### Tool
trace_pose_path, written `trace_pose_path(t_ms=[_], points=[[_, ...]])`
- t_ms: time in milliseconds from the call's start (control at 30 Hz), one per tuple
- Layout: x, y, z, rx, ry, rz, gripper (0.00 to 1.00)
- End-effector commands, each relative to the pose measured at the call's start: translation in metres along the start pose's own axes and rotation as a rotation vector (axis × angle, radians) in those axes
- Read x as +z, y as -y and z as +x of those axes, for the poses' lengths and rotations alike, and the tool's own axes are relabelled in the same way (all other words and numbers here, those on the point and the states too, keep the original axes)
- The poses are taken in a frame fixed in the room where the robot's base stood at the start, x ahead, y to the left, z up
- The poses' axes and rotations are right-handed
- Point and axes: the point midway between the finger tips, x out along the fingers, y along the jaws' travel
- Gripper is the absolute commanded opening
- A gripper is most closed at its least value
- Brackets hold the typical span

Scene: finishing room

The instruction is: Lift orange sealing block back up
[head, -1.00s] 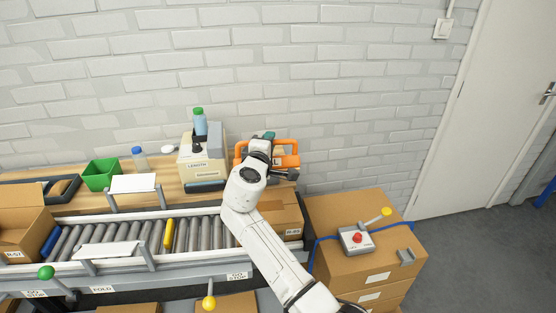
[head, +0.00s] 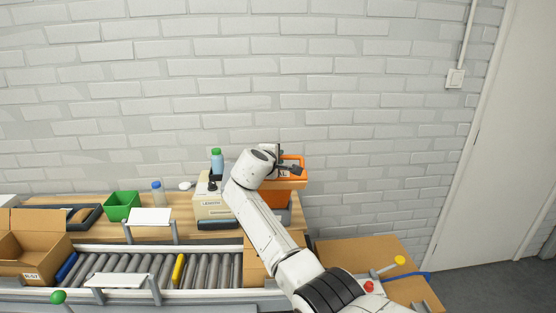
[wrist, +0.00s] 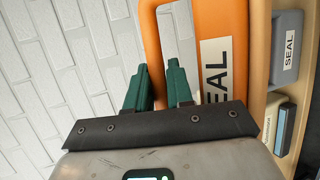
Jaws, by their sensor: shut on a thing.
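The orange sealing block (head: 290,183) is at the right end of the wooden bench, partly hidden behind my arm in the head view. In the wrist view the block (wrist: 233,30) shows an open handle frame and a white label, of which "EAL" is readable. My gripper (head: 283,165) is at the handle; in the wrist view its green fingers (wrist: 158,88) are shut around the handle's near bar. More orange and a grey body show below the block in the head view; whether they touch it is hard to tell.
A grey part (wrist: 286,47) labelled SEAL stands right of the block. The beige box (head: 209,206) with a bottle (head: 217,161) is to the left. Rollers (head: 150,271) run in front. A carton (head: 362,252) stands at right. The brick wall is close behind.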

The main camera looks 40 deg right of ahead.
Motion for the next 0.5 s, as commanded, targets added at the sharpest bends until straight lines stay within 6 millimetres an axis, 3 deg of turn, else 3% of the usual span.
trace_pose_path(t_ms=[333,367,500], points=[[-0.0010,-0.0025,0.0004,0.003,-0.006,0.002,0.00],[-0.0010,-0.0026,0.0004,0.003,-0.006,0.002,0.24],[-0.0007,-0.0022,0.0004,0.003,-0.005,0.002,0.27]])
